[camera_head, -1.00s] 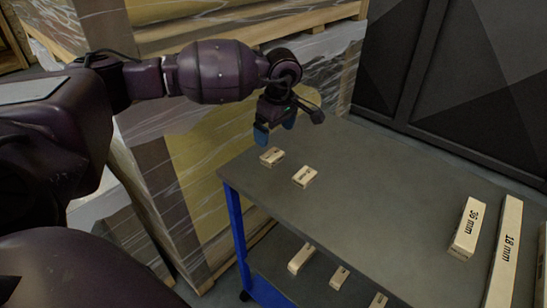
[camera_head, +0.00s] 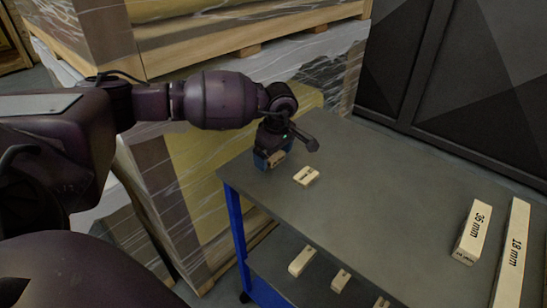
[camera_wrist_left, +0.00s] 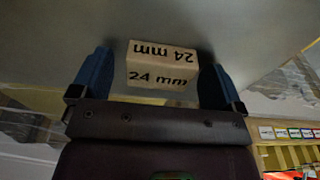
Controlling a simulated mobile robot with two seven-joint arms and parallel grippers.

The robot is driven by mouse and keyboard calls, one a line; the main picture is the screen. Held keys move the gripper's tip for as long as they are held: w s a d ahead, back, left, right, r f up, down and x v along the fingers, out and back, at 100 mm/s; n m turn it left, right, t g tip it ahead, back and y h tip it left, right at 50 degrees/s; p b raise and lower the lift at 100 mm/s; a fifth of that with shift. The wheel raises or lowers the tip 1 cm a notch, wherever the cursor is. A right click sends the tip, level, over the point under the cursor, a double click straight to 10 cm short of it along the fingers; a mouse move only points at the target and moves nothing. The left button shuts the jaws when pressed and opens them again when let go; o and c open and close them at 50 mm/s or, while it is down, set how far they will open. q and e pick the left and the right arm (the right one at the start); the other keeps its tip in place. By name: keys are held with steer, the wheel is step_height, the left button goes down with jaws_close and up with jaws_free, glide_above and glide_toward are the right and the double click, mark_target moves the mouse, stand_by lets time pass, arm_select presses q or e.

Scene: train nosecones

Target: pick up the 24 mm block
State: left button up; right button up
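The 24 mm block (camera_wrist_left: 160,66) is a small pale wooden block with its label on two faces. In the left wrist view it sits between the two blue fingers of my left gripper (camera_wrist_left: 158,80), with small gaps showing on both sides. My right gripper is not in view.
Long blocks marked 36 mm (camera_head: 473,232) and 18 mm (camera_head: 512,255) lie at the right. More blocks lie on the lower shelf. Wrapped pallets (camera_head: 190,160) stand behind the left edge.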

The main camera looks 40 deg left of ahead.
arm_select(q)
steer(key=c, duration=0.9)
steer(key=shift+r, duration=0.1)
steer(key=shift+c, duration=0.2)
